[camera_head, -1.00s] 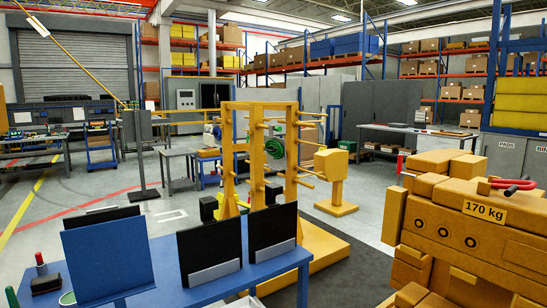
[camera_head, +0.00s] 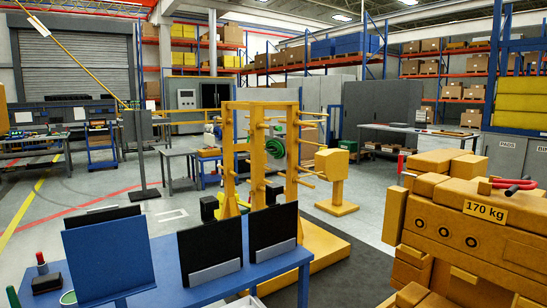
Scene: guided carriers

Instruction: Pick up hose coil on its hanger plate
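A round green coil (camera_head: 275,147), which looks like the hose coil, hangs at the yellow peg rack (camera_head: 231,165) in the middle of the head view. It sits between the rack's uprights, some way off from me. It is too small to make out its hanger plate clearly. Neither of my grippers shows in this view.
A blue table (camera_head: 205,288) with upright dark panels stands in front of the rack. A large yellow block-built machine marked 170 kg (camera_head: 480,225) fills the right foreground. A yellow pedestal (camera_head: 332,165) stands right of the rack. Grey floor (camera_head: 365,235) is clear between rack and machine.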

